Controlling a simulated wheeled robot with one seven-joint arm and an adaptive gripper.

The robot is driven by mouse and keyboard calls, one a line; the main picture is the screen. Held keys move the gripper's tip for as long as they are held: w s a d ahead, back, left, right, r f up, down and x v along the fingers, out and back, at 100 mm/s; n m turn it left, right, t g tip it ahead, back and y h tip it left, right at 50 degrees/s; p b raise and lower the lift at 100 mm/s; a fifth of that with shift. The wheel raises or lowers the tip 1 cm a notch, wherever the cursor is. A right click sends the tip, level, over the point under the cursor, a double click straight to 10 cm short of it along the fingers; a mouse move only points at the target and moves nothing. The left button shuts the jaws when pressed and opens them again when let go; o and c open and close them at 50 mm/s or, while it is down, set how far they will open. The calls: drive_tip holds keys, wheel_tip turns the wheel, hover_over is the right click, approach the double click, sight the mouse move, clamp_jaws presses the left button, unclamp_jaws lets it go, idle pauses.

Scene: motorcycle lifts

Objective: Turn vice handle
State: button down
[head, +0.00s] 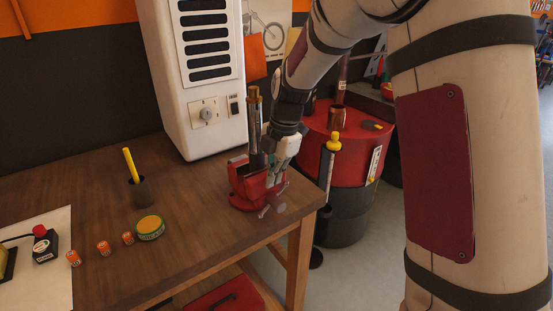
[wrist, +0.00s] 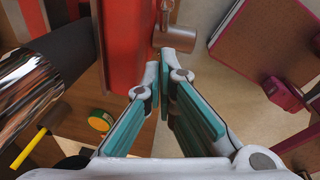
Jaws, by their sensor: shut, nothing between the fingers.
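The red vice (head: 245,188) stands at the right corner of the wooden workbench. It also shows in the wrist view (wrist: 122,45) as a red body. Its metal handle (head: 265,211) hangs at the front side of the vice. In the wrist view a metal cylinder with a bar, part of the handle and screw (wrist: 174,38), lies just beyond my fingertips. My gripper (head: 275,180) is over the vice's right side, pointing down. In the wrist view its teal-padded fingers (wrist: 165,70) are together and empty, close to the metal cylinder; I cannot tell whether they touch it.
Dark and metallic upright tubes (head: 254,125) rise at the vice. A white cabinet (head: 195,120) stands behind. A green-and-yellow tin (head: 150,228), small orange cans (head: 103,248) and a holder with a yellow stick (head: 138,190) sit left. A red drum (head: 350,150) is right of the bench.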

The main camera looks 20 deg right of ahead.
sight(276, 193)
drive_tip(key=shift+w+d+f, duration=0.35)
drive_tip(key=shift+d+f, duration=0.15)
drive_tip(key=shift+f, duration=0.1)
drive_tip(key=shift+w+d+f, duration=0.3)
drive_tip(key=shift+d+f, duration=0.2)
drive_tip(key=shift+f, duration=0.05)
drive_tip(key=shift+w+d+f+g+y+b, duration=0.15)
drive_tip(key=shift+w+d+g+y+b, duration=0.15)
drive_tip(key=shift+d+y+b, duration=0.35)
